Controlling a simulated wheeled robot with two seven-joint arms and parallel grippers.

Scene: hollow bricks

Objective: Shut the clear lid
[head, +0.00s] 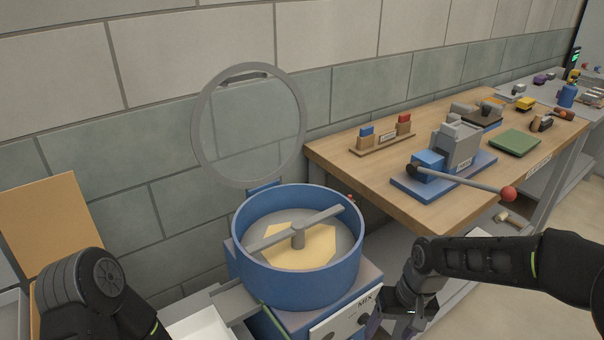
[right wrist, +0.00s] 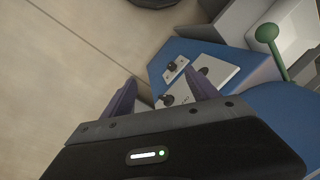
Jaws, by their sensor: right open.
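The clear round lid (head: 250,128) with a grey rim stands raised, tilted up against the wall behind the mixer. A dark handle (head: 243,76) sits at its top edge. The blue mixer drum (head: 297,285) is open below it, with a grey bar paddle (head: 298,236) over pale yellow material. My right gripper (head: 398,318) is low, beside the mixer's front right, well below the lid. In the right wrist view its purple fingers (right wrist: 160,98) are apart and empty, near the white control panel (right wrist: 196,92). My left gripper is out of view; only its arm shows.
A wooden bench (head: 350,175) on the right bears a blue-based press (head: 445,160) with a red-knobbed lever (head: 508,194) sticking out. A green-knobbed lever (right wrist: 267,33) rises from the mixer. A tan board (head: 50,225) stands at left. The space above the drum is clear.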

